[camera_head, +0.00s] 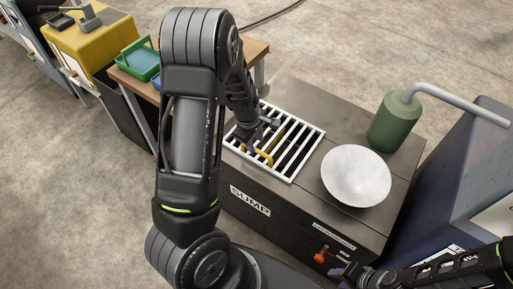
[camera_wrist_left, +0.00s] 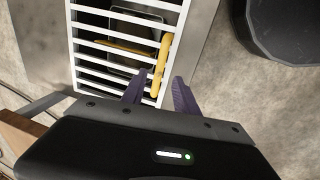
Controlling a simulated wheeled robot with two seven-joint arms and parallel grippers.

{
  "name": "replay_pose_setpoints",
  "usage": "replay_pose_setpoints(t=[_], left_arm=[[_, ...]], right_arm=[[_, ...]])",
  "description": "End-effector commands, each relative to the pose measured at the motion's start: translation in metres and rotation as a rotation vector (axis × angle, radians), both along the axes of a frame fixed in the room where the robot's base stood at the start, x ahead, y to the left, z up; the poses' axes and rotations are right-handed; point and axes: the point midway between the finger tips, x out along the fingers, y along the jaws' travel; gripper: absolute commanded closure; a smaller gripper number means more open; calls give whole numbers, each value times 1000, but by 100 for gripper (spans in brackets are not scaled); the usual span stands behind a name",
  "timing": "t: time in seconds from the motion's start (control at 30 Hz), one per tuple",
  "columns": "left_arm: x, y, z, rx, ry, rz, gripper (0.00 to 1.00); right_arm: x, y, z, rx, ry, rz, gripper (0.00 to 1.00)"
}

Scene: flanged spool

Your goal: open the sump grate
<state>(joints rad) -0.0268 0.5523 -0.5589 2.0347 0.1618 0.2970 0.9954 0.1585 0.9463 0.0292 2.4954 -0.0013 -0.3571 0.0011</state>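The sump grate (camera_head: 304,152), a frame of white bars, lies on top of the dark box marked SUMP (camera_head: 285,222). The grate also fills the upper left of the left wrist view (camera_wrist_left: 88,57). A yellow handle (camera_head: 265,157) stands on its near side; in the left wrist view the handle (camera_wrist_left: 161,62) runs up and down. My left gripper (camera_head: 252,143) is just over the grate by the handle. Its purple fingers (camera_wrist_left: 158,92) are open, with the handle's near end between or just ahead of the tips. Contact is not clear. My right gripper (camera_head: 343,270) is low at the box's front; its fingers are unclear.
A white dish (camera_head: 356,177) sits on the box right of the grate. A green bottle (camera_head: 394,123) with a grey pipe stands behind it. A red-orange knob (camera_head: 321,255) is on the box front near my right gripper. A wooden table (camera_head: 140,88) with trays stands at back left.

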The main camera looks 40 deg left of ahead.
Motion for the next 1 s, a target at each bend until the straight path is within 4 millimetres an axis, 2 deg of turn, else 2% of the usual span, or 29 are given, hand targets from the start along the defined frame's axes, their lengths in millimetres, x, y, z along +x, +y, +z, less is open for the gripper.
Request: replay_pose_setpoints(t=[0.1, 0.3, 0.67, 1.0], left_arm=[[3, 1, -22, 0, 2, 3, 64], [8, 1, -45, 0, 1, 1, 64], [10, 0, -49, 1, -1, 0, 65], [10, 0, -49, 0, -1, 0, 93]], right_arm=[[0, 0, -4, 0, 0, 0, 64], [0, 0, -6, 0, -1, 0, 64], [0, 0, -6, 0, -1, 0, 64], [0, 0, -6, 0, -1, 0, 64]])
